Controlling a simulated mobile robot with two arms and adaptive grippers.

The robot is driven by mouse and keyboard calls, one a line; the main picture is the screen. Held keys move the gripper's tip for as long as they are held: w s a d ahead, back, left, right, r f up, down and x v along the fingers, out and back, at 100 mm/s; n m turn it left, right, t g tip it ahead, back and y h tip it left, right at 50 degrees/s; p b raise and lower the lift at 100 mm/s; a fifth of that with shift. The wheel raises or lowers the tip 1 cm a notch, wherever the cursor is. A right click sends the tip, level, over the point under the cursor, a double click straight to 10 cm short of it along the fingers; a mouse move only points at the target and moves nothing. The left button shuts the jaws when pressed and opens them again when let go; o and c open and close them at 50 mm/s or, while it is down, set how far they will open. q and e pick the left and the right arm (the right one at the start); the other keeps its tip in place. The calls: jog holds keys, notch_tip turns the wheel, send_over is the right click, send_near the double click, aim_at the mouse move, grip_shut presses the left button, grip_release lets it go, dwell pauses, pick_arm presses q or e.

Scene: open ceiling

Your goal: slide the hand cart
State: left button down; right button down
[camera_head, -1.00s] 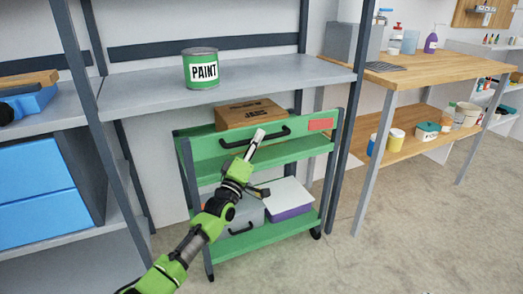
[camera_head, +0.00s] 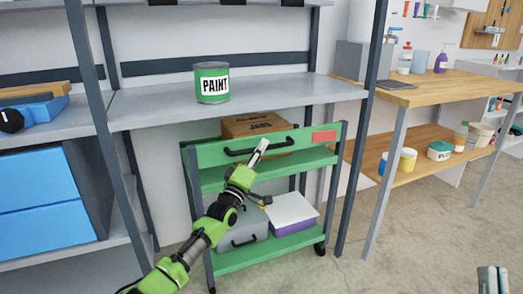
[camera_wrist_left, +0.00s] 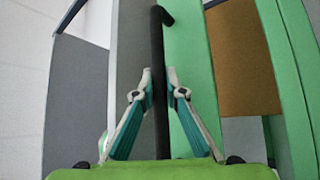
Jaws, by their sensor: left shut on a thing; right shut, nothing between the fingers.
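The hand cart (camera_head: 270,168) is green, with a black bar handle (camera_head: 284,145) along its upper front edge. It stands under the grey shelf. My left gripper (camera_head: 262,148) is at the middle of the handle. In the left wrist view, the fingertips (camera_wrist_left: 159,85) are shut on the black handle bar (camera_wrist_left: 158,40). My right gripper (camera_head: 492,282) shows only in part at the bottom right corner, shut, empty and away from the cart.
The cart carries a cardboard box (camera_head: 240,127), a grey case (camera_head: 236,232) and a white and purple box (camera_head: 292,213). Shelf posts (camera_head: 362,150) flank it closely. A paint can (camera_head: 212,83) stands above. Concrete floor (camera_head: 420,225) lies clear in front and right.

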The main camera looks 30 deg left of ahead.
pick_arm(q)
jog(key=shift+a+r, duration=0.2)
jog(key=shift+a, duration=0.1)
jog(key=c, duration=2.3)
grip_release()
jog(key=shift+c, duration=0.2)
jog(key=shift+w+f, duration=0.15)
jog(key=shift+f, duration=0.1)
jog(key=v, duration=1.2)
